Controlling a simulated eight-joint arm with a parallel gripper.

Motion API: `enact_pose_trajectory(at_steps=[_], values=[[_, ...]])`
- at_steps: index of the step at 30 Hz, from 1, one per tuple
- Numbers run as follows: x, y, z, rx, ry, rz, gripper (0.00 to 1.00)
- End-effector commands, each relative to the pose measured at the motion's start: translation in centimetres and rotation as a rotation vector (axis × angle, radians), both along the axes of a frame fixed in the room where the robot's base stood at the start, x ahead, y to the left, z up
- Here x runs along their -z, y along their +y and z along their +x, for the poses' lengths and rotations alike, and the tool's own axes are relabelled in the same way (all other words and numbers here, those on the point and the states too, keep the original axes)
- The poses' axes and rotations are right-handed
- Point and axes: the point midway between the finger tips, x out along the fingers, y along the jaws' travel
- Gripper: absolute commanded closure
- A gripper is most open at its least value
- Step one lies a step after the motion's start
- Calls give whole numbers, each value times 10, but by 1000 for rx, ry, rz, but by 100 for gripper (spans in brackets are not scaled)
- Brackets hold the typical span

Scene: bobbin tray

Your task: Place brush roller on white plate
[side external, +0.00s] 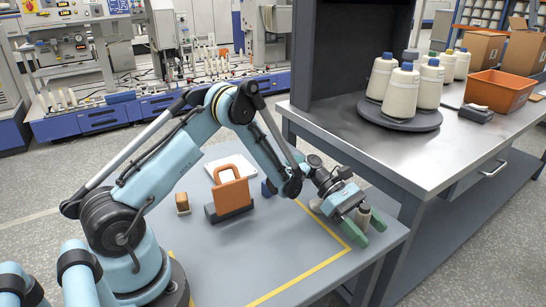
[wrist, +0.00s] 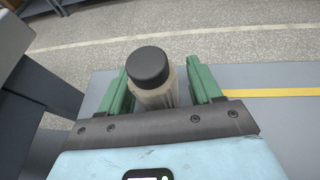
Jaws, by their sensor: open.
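My gripper (side external: 363,232) is open at the right end of the grey-blue table. Its green fingers also show in the wrist view (wrist: 160,88), on either side of a pale bottle-like object with a dark cap (wrist: 152,68). Whether they touch it I cannot tell. The same object shows between the fingers in the side view (side external: 363,213). A white flat plate (side external: 243,163) lies at the table's back, partly hidden by an orange handle. I cannot tell for sure which object is the brush roller.
An orange handle on a dark base (side external: 232,203) stands mid-table. A steel bench (side external: 455,160) with yarn cones (side external: 403,92) borders the right. The table's front is clear.

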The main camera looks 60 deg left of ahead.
Motion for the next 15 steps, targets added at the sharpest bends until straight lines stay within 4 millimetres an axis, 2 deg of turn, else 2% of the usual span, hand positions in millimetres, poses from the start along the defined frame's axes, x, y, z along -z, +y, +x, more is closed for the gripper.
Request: enact_pose_trajectory(at_steps=[7,15], values=[[-4,9,-1,-2,0,0,36],[-21,55,-12,-5,0,0,36]])
